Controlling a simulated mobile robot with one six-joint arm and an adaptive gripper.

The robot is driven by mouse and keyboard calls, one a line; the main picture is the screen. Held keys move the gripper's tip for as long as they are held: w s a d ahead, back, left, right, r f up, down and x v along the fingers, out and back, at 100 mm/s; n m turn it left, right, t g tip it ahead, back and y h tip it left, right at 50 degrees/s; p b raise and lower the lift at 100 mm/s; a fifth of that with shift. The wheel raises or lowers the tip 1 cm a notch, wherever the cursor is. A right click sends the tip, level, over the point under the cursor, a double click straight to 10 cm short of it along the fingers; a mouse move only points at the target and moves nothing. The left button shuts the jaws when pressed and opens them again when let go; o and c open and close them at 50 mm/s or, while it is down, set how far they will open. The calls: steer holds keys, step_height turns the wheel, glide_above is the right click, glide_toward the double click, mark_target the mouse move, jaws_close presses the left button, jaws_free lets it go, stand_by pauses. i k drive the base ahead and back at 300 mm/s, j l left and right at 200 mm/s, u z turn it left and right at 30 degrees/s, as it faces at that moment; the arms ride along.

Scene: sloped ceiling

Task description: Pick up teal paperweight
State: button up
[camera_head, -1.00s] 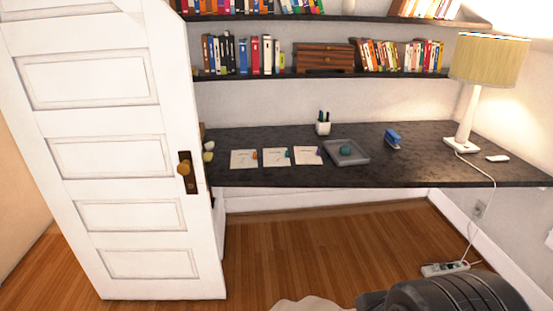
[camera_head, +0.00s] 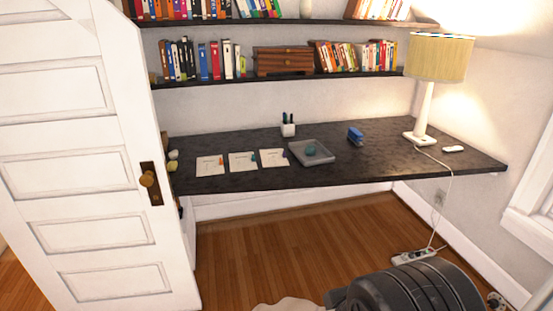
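The teal paperweight (camera_head: 311,150) is a small rounded lump in a shallow grey tray (camera_head: 327,157) on the dark desk (camera_head: 260,179). The tray lies on the middle-right part of the desk. Part of my arm, dark and rounded, shows at the bottom right, well in front of the desk. My gripper cannot be made out in this view, and nothing is touching the paperweight.
Three note cards (camera_head: 242,162) lie left of the tray. A pen cup (camera_head: 288,127) stands behind it and a blue stapler (camera_head: 355,136) to its right. A lamp (camera_head: 422,105) stands further right. An open white door (camera_head: 95,185) fills the left. Shelves hang above.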

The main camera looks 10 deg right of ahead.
mark_target(310, 150)
steer(key=i+l+z, duration=0.15)
steer(key=z, duration=0.2)
steer(key=i+z, duration=0.7)
steer(key=i+j, duration=0.1)
steer(key=i, duration=0.35)
steer(key=i+j+z, duration=0.1)
steer(key=i, duration=0.4)
steer(key=i+j, duration=0.1)
steer(key=i, duration=0.35)
steer(key=i+j+z, duration=0.15)
steer(key=i, duration=0.35)
steer(key=i+j, duration=0.15)
steer(key=i, duration=0.3)
